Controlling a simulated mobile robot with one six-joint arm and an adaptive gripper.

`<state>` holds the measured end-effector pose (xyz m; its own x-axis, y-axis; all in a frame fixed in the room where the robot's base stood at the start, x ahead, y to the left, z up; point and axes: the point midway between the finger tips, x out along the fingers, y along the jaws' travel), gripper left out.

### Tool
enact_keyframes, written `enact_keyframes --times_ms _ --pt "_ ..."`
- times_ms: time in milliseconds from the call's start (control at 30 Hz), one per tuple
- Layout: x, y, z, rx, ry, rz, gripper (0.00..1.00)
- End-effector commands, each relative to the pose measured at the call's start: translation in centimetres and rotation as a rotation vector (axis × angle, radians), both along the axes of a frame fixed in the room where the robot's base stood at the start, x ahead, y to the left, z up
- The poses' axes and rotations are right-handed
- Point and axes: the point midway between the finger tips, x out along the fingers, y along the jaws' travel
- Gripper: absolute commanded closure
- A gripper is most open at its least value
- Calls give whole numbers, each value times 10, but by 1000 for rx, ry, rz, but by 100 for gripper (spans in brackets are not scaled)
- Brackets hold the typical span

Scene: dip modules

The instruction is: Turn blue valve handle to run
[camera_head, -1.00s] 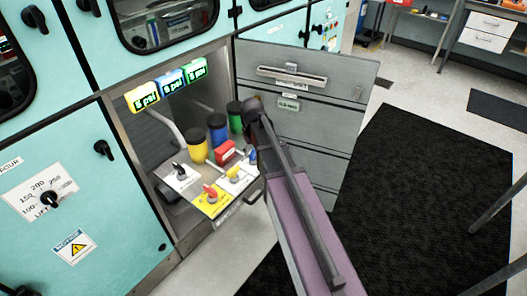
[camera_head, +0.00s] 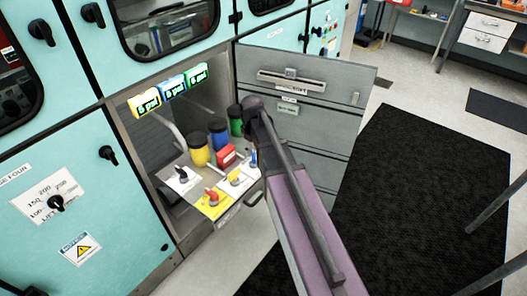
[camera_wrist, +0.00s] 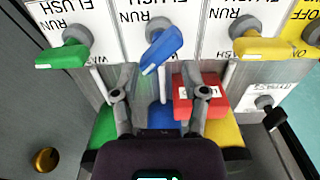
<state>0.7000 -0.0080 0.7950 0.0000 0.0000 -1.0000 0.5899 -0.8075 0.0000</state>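The blue valve handle (camera_wrist: 162,48) sits in the upper middle of the wrist view, on a white plate with FLUSH, RUN and WASH labels upside down. It slants from its pivot toward the lower left. It also shows small in the head view (camera_head: 253,158), partly beside my arm. My gripper (camera_wrist: 160,97) is open, its two fingers spread apart below the blue handle in the wrist view, with nothing held between them. In the head view the gripper itself is hidden behind my arm.
A green handle (camera_wrist: 62,55) and a yellow handle (camera_wrist: 262,48) flank the blue one. A red box (camera_wrist: 201,96) is close to the right finger. Coloured jars (camera_head: 218,132) stand behind the panel.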

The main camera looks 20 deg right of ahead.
Motion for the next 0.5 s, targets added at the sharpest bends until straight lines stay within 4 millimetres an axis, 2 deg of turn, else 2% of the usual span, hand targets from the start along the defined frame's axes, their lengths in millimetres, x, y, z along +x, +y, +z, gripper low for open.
enact_keyframes --times_ms 33,500 --pt "0 0 9 0 0 0 43" --pt "0 0 48 0 0 -2 43"
